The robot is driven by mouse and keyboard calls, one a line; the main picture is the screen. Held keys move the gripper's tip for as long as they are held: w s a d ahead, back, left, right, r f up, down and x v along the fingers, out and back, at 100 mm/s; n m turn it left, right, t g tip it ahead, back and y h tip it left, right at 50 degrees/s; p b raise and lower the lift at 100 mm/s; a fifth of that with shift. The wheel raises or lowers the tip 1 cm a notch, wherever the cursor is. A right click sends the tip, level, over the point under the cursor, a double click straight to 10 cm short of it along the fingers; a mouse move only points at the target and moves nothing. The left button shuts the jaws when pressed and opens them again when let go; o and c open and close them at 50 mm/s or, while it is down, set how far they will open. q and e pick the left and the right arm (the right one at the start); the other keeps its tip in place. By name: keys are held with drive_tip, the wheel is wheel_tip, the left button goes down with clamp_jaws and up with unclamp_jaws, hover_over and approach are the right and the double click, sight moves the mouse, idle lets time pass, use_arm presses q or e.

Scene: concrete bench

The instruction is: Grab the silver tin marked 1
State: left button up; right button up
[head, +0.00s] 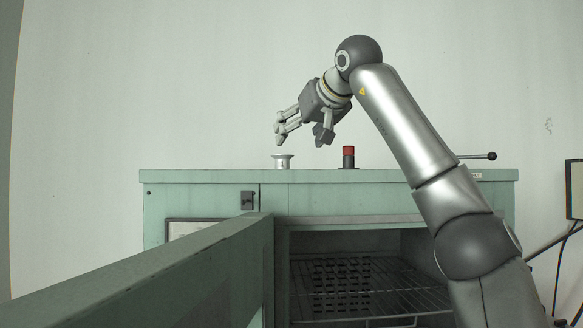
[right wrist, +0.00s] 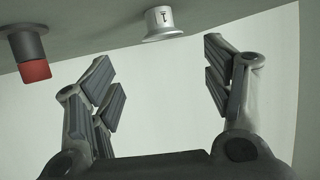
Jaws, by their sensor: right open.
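The silver tin (head: 282,161) is small, with a flared rim, and stands on top of the green cabinet (head: 370,177). In the right wrist view the tin (right wrist: 163,24) is at the top middle, with a dark mark like a 1 on its side. My right gripper (head: 301,136) is open and empty above the cabinet top, above the tin and apart from it. Its spread fingers (right wrist: 160,78) also show in the right wrist view, with the tin beyond them. My left gripper is not in view.
A dark cylinder with a red top (head: 348,157) stands right of the tin; it also shows in the right wrist view (right wrist: 30,55). The cabinet's green door (head: 170,275) stands open at the front left, showing a wire rack (head: 365,285). A black-knobbed rod (head: 478,156) is at the right.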

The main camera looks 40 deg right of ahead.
sight(283, 159)
drive_tip(key=x, duration=0.2)
drive_tip(key=a+p+x, duration=0.1)
drive_tip(key=x, duration=0.1)
drive_tip(key=shift+w, duration=0.15)
drive_tip(key=shift+w+d+f, duration=0.15)
drive_tip(key=shift+w+d, duration=0.1)
drive_tip(key=p+x, duration=0.1)
drive_tip(key=x, duration=0.1)
drive_tip(key=p+x, duration=0.1)
drive_tip(key=x, duration=0.1)
drive_tip(key=shift+d+f+p, duration=0.25)
drive_tip(key=shift+f+p, duration=0.1)
drive_tip(key=shift+w+d+f, duration=0.15)
drive_tip(key=shift+w+f, duration=0.1)
drive_tip(key=shift+w, duration=0.2)
drive_tip(key=shift+s, duration=0.1)
drive_tip(key=shift+c, duration=1.1)
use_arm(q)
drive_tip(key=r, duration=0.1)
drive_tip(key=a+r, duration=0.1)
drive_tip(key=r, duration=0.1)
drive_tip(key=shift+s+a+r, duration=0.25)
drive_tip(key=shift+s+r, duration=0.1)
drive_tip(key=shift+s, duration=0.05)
use_arm(e)
drive_tip(key=c, duration=0.9)
drive_tip(key=shift+r, duration=0.15)
